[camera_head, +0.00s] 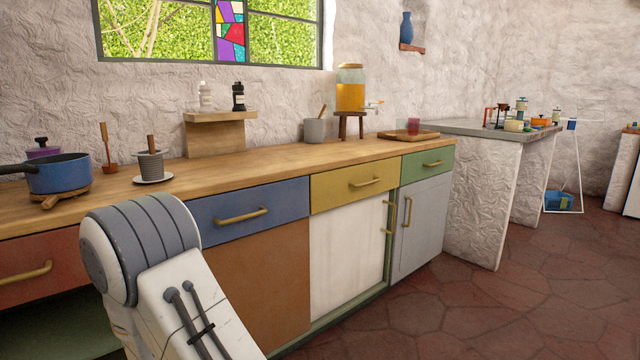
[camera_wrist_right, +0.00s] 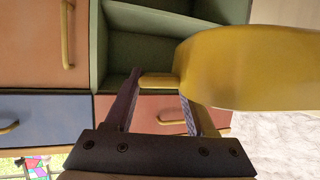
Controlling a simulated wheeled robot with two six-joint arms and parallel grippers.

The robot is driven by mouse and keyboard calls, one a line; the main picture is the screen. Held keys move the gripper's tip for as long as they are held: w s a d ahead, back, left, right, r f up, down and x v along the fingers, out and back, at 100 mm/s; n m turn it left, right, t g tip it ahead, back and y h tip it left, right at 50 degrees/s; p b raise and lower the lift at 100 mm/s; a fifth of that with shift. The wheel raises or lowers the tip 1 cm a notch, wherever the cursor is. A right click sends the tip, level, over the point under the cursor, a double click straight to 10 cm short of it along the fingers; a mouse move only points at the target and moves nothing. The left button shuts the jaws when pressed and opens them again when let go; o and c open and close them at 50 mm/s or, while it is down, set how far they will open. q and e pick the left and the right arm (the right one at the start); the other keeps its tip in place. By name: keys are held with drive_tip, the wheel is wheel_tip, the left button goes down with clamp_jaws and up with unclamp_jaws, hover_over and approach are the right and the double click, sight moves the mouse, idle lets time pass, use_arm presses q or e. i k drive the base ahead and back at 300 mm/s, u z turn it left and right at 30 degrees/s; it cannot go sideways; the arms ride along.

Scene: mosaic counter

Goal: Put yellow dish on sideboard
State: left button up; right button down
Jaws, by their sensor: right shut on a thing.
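The yellow dish (camera_wrist_right: 250,68) fills the right of the right wrist view, with its far side cut off by the frame. My right gripper (camera_wrist_right: 160,84) is shut on the dish's short handle, which lies between its two dark fingers. The dish is held in the air in front of the cabinet fronts. The head view does not show the dish or either gripper. A long cabinet with a wooden top (camera_head: 290,151) and coloured drawers runs along the wall. Another piece of furniture (camera_head: 632,172) is cut off at the right edge. I cannot tell which is the sideboard.
A blue pan (camera_head: 60,174), grey crock (camera_head: 151,166), grey mug (camera_head: 314,130), juice dispenser (camera_head: 350,90) and tray (camera_head: 420,136) stand on the wooden top, with bare stretches between. A stone counter (camera_head: 450,127) holds several small items. The tiled floor (camera_head: 490,310) at right is clear.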

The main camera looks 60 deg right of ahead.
sight(321, 153)
drive_tip(key=k, duration=0.95)
drive_tip(key=z, duration=2.1)
drive_tip(key=i, duration=1.6)
drive_tip(key=u, duration=1.45)
